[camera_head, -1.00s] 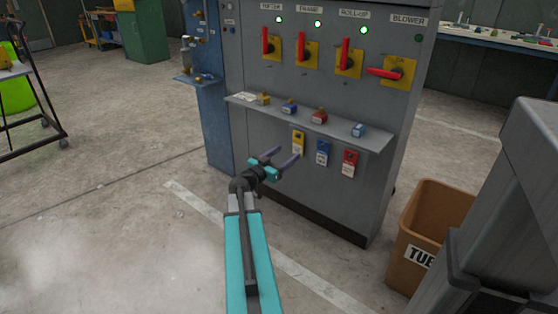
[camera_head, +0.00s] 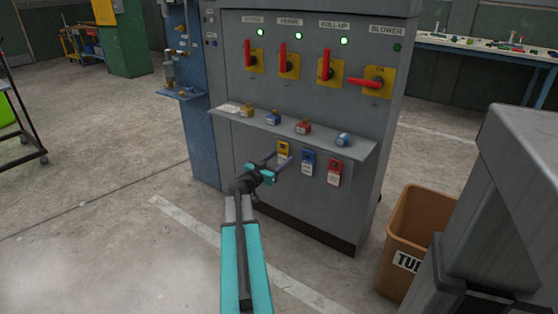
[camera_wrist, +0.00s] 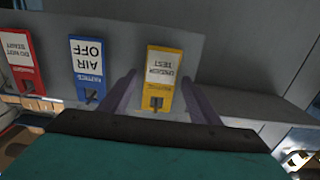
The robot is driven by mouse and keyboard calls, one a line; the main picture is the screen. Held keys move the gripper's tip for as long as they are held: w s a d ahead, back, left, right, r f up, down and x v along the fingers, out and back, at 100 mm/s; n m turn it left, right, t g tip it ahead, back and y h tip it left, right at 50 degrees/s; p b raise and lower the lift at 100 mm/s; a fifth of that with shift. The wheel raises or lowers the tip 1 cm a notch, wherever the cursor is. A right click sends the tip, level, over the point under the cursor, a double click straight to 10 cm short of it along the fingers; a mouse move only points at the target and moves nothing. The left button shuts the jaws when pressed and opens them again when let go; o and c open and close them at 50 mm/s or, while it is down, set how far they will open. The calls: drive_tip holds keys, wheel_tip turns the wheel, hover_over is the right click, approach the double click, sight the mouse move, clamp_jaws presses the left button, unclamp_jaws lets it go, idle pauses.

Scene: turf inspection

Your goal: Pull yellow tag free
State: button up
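The yellow tag (camera_head: 284,149) hangs on the grey cabinet front below the shelf, leftmost of three tags. In the wrist view the yellow tag (camera_wrist: 163,75) appears inverted, with a white label and a dark slot. My gripper (camera_head: 279,160) is in front of it, fingers pointing at the cabinet. The wrist view shows my gripper (camera_wrist: 160,90) open, one purple finger on each side of the tag. Gaps show between the fingers and the tag, so it is not clamped. The finger depth relative to the tag is hard to judge.
A blue tag (camera_head: 308,162) and a red tag (camera_head: 335,172) hang to the right of the yellow one. A shelf (camera_head: 355,150) with several padlocks juts out above them. Red-handled switches (camera_head: 326,66) are higher up. A brown bin (camera_head: 400,232) stands at the lower right.

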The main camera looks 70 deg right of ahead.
drive_tip(key=c, duration=0.9)
drive_tip(key=shift+r+b, duration=0.5)
drive_tip(key=shift+b+v, duration=1.8)
drive_tip(key=shift+v, duration=0.2)
idle(0.6)
drive_tip(key=shift+b+v, duration=1.45)
drive_tip(key=shift+v, duration=1)
